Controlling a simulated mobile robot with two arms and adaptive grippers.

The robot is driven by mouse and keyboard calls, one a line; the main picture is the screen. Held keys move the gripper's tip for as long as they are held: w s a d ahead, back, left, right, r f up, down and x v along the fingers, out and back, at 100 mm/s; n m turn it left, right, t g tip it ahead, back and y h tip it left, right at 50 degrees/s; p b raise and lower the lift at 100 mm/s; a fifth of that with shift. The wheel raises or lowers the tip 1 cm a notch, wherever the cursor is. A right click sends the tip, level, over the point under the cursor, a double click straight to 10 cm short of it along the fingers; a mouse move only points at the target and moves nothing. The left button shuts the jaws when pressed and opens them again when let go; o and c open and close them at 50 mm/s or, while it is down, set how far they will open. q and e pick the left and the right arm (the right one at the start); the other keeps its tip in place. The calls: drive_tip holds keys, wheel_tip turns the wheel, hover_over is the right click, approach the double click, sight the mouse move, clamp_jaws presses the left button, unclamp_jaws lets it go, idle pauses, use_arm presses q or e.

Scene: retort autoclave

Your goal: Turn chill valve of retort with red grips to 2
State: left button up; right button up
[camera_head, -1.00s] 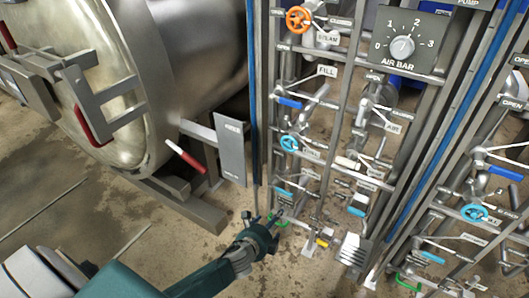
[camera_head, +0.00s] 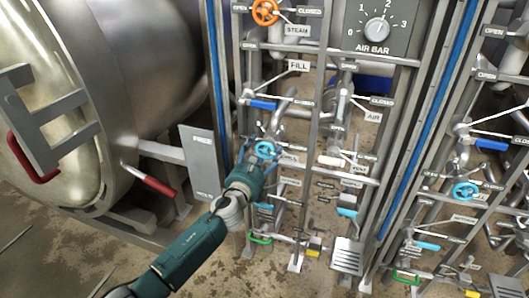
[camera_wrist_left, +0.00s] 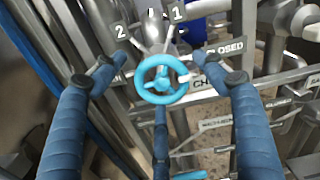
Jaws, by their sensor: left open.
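The retort (camera_head: 165,60) with red grips (camera_head: 160,187) stands at the left of the head view. Beside it, on the pipe rack, is the light-blue chill valve wheel (camera_head: 266,150). In the left wrist view the wheel (camera_wrist_left: 162,80) faces me, with plates 2 (camera_wrist_left: 120,31), 1 (camera_wrist_left: 178,13) and CLOSED (camera_wrist_left: 224,48) around it. I cannot tell which mark it points to. My left gripper (camera_head: 260,158) is open at the wheel. Its blue fingers (camera_wrist_left: 155,62) stand spread around the wheel, with no clear contact. My right gripper is out of view.
An orange steam wheel (camera_head: 265,12) is above, and a blue lever (camera_head: 262,104) sits just over the chill valve. The AIR BAR dial (camera_head: 377,29) is at upper right. A second rack has another light-blue wheel (camera_head: 465,191). Pipes and rack posts crowd the valve.

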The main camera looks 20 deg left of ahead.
use_arm(q)
drive_tip(key=shift+w, duration=0.75)
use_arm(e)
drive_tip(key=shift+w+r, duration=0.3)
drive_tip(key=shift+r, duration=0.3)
use_arm(q)
drive_tip(key=c, duration=1.1)
drive_tip(key=shift+c, duration=0.2)
